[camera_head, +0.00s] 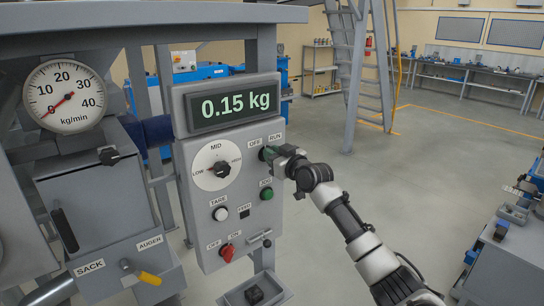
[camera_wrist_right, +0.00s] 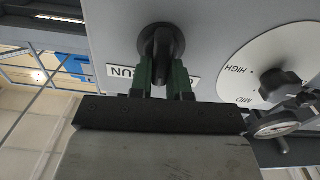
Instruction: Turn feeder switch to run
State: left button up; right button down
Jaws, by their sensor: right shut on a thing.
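The feeder switch (camera_wrist_right: 161,42) is a black rotary knob on the grey control panel (camera_head: 214,255), under the OFF and RUN labels. In the head view my right gripper (camera_head: 269,154) covers most of it. In the wrist view the right gripper's green fingers (camera_wrist_right: 162,80) stand on either side of the knob and are shut on it. The RUN label (camera_wrist_right: 122,71) is partly visible there; the OFF label is mostly covered by a finger. Which label the knob points to cannot be told. My left gripper is not in view.
The panel's display (camera_head: 235,104) reads 0.15 kg. A round kg/min gauge (camera_head: 64,96) is at left. Open floor lies to the right.

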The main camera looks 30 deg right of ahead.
jog(key=shift+d+f+m, duration=0.1)
jog(key=shift+d+m, duration=0.15)
jog(key=shift+m, duration=1.5)
jog(key=shift+d+m, duration=0.2)
jog(key=shift+m, duration=1.55)
jog(key=c, duration=1.1)
grip_release()
jog(key=s+b, duration=0.1)
jog(key=s, duration=0.2)
jog(key=s+b, duration=0.1)
jog(key=s, duration=0.3)
jog(key=s+d+b, duration=0.1)
jog(key=s, duration=0.2)
jog(key=shift+s, duration=0.4)
